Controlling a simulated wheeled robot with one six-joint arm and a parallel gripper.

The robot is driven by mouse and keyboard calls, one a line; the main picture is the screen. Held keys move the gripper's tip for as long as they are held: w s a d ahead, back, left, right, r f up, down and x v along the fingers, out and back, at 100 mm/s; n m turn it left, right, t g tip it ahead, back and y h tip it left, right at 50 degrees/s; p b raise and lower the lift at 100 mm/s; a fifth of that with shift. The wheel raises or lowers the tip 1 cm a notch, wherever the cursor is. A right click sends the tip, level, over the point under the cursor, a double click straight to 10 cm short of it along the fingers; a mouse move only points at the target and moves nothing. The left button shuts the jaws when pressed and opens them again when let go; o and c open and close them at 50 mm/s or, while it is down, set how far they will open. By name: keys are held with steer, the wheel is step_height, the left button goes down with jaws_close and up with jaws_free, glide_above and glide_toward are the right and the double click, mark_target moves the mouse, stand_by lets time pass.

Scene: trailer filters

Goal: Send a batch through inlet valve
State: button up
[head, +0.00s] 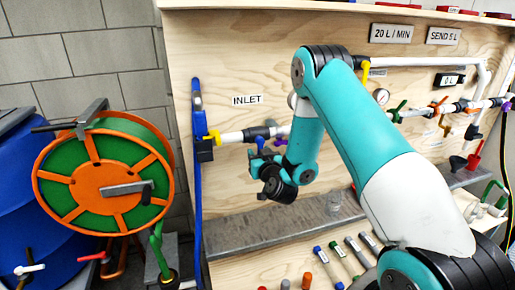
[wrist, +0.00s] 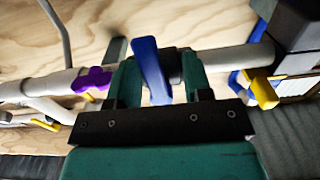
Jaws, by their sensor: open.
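The INLET label (head: 247,100) is on the plywood panel above a white pipe (head: 232,137). My gripper (head: 268,163) is at this pipe, just right of and below the label. In the wrist view, my gripper (wrist: 159,75) is open, with one finger on each side of a blue lever handle (wrist: 150,65) on the pipe. I cannot tell whether either finger touches it. A purple handle (wrist: 92,80) is on the pipe to the left. In the head view the gripper and wrist partly hide the valve. A small display (head: 449,80) reads 0 L.
Signs read 20 L / MIN (head: 391,33) and SEND 5 L (head: 443,36). Green, orange and other coloured handles are on pipes at right. A grey ledge (head: 235,236) runs below. A hose reel (head: 105,182) and blue barrel (head: 35,215) stand left. A yellow piece (wrist: 262,90) is right of my gripper.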

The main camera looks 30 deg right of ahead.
steer(key=shift+w+d, duration=0.15)
steer(key=shift+w, duration=0.15)
steer(key=shift+d, duration=0.1)
steer(key=shift+d, duration=0.15)
jaws_close()
steer(key=shift+s+d+r+n+p, duration=0.2)
steer(key=shift+d+n+p, duration=0.1)
steer(key=shift+n+p, duration=0.6)
steer(key=n, duration=0.2)
steer(key=d+n, duration=0.1)
steer(key=shift+s+d+n, duration=0.15)
steer(key=shift+n, duration=0.25)
